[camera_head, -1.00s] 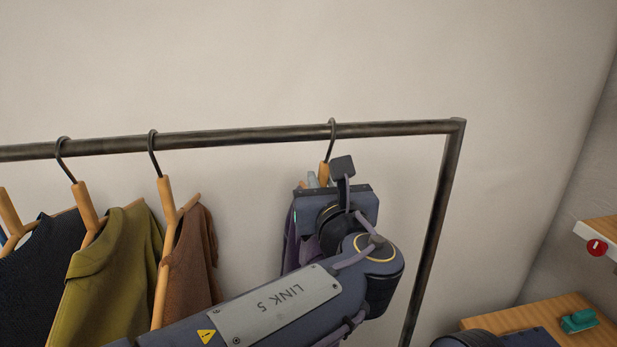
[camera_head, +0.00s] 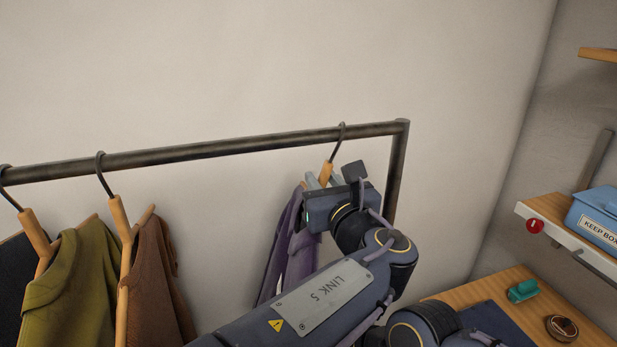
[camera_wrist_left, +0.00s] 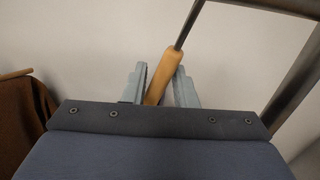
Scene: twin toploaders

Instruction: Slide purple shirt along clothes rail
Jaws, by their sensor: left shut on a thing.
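The purple shirt (camera_head: 289,245) hangs from the dark metal clothes rail (camera_head: 230,147), close to the rail's right end post. Its wooden hanger (camera_head: 327,172) is tilted, with its hook over the rail. My left gripper (camera_head: 325,180) is shut on the hanger's wooden neck, just below the rail. In the left wrist view the two grey fingers (camera_wrist_left: 160,82) stand on either side of the wooden neck (camera_wrist_left: 166,72). My left gripper and arm hide part of the shirt. My right gripper is not in view.
Brown (camera_head: 155,285), olive (camera_head: 75,285) and dark (camera_head: 15,285) garments hang at the left. The rail between brown and purple is clear. The end post (camera_head: 397,165) stands just right of my gripper. Wooden shelves, a blue box (camera_head: 598,215) and a green item (camera_head: 522,291) are at right.

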